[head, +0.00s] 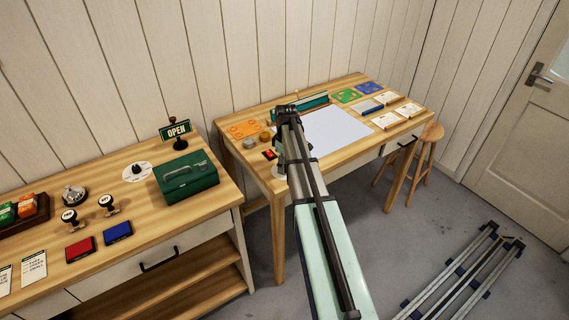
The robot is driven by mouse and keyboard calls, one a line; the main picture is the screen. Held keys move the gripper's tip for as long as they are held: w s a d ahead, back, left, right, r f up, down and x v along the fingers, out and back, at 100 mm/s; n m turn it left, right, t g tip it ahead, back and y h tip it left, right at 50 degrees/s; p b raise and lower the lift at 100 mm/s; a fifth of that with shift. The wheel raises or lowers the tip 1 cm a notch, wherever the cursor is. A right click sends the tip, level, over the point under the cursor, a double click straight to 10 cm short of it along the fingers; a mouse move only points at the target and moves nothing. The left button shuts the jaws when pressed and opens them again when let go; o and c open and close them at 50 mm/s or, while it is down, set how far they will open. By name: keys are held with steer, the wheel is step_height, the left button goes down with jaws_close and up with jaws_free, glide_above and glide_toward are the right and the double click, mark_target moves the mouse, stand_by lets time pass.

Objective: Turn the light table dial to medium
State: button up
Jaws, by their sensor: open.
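The light table's pale white panel (342,128) lies flat on the wooden worktable (262,178) by the back wall. My arm reaches up from the bottom edge and crosses the table's left part. A white disc with a black knob (136,172) sits on the left counter (130,215). Its markings are too small to read.
Left of my arm on the worktable are a red-and-black item (269,154), small round tins (250,143) and an orange sheet (242,129). The counter holds a green toolbox (187,178) and stamps.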

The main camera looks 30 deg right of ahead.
steer(key=shift+f, duration=0.15)
steer(key=shift+c, duration=0.4)
jaws_close()
